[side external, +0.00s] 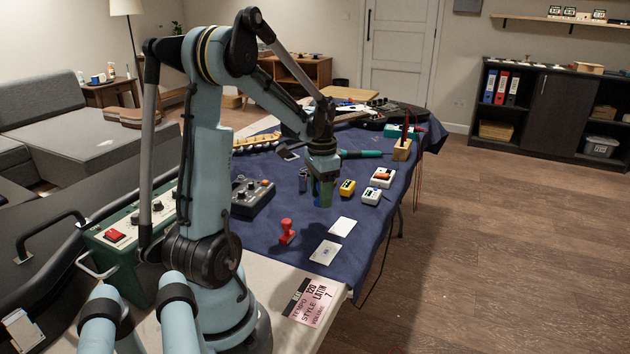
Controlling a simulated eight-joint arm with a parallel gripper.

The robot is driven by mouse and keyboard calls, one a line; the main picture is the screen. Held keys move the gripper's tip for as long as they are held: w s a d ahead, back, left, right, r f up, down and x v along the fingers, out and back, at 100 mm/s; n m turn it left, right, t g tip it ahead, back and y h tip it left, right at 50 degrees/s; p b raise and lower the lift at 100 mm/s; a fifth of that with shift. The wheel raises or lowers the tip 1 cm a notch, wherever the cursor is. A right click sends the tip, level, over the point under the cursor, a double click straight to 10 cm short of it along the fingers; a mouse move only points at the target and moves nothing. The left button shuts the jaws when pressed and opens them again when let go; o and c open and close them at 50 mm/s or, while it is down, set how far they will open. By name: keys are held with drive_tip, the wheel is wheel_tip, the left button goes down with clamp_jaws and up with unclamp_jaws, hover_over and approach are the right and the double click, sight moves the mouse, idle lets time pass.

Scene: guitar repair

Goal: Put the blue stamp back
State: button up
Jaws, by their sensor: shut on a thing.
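My gripper (323,182) points down over the dark blue cloth (375,215), around the middle of the table. It is shut on the blue stamp (324,197), which is mostly hidden between the fingers; only a little blue shows. I cannot tell whether the stamp's base touches the cloth. A red stamp (287,231) stands upright on the cloth, nearer the camera and left of my gripper. Another card with a faint mark (326,251) lies nearer the camera.
A grey pedal unit (252,195) with knobs lies left of my gripper. A yellow box (347,187) and white boxes (371,195) sit close on the right. A wooden block with red probes (402,149) stands farther back. The cloth's front right area is mostly clear.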

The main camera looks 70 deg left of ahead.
sight(312, 218)
drive_tip(key=a+f, duration=0.1)
drive_tip(key=s+a+f, duration=0.1)
drive_tip(key=a, duration=0.1)
drive_tip(key=shift+s+a+f, duration=0.1)
drive_tip(key=shift+a+f, duration=0.1)
drive_tip(key=shift+a, duration=0.05)
drive_tip(key=shift+f, duration=1.9)
drive_tip(key=shift+f, duration=0.15)
drive_tip(key=o, duration=0.9)
